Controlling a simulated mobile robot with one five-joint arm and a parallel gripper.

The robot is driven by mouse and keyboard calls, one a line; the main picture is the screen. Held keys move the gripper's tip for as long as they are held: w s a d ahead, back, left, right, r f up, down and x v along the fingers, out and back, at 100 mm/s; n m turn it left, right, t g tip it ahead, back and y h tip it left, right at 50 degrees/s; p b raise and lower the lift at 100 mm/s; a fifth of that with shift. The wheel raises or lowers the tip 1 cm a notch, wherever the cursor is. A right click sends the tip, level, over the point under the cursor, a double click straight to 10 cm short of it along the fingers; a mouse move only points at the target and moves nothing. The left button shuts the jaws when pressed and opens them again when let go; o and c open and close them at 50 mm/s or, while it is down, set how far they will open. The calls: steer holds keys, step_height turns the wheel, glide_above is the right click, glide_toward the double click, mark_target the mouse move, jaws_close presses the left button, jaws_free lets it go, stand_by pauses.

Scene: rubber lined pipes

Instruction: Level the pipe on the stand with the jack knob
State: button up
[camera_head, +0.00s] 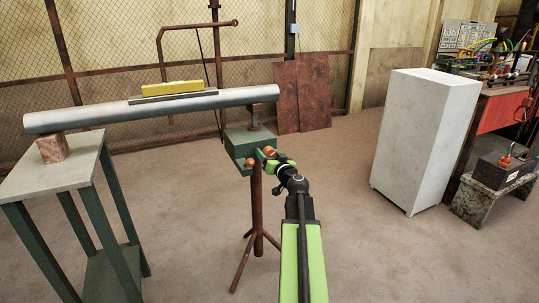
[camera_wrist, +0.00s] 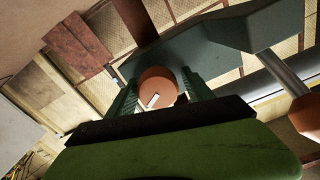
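The grey pipe (camera_head: 110,112) rests on a brown block (camera_head: 53,148) at left and on a jack stand (camera_head: 245,142) at right. It slopes, its right end higher in the picture. A yellow level (camera_head: 172,87) lies on top; its bubble cannot be read. The stand has a dark green head on a rusty tripod. An orange round knob (camera_wrist: 157,86) with a white mark shows in the wrist view. My gripper (camera_wrist: 160,92) has its green fingers on either side of this knob, with a small gap visible at the right. In the head view, my gripper (camera_head: 268,156) is at the stand's head.
A second orange part (camera_head: 250,162) is beside the stand's head, close to my gripper. A green-legged table (camera_head: 85,170) carries the block. A white cabinet (camera_head: 425,140) and a red workbench (camera_head: 505,110) stand at right. The floor between stand and cabinet is clear.

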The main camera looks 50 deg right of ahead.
steer(key=shift+s+d, duration=0.15)
steer(key=c, duration=1.1)
steer(key=shift+o, duration=0.2)
steer(key=m, duration=0.4)
steer(key=shift+m, duration=0.3)
steer(key=m, duration=0.4)
steer(key=shift+m, duration=0.3)
steer(key=m, duration=0.4)
steer(key=shift+m, duration=2.2)
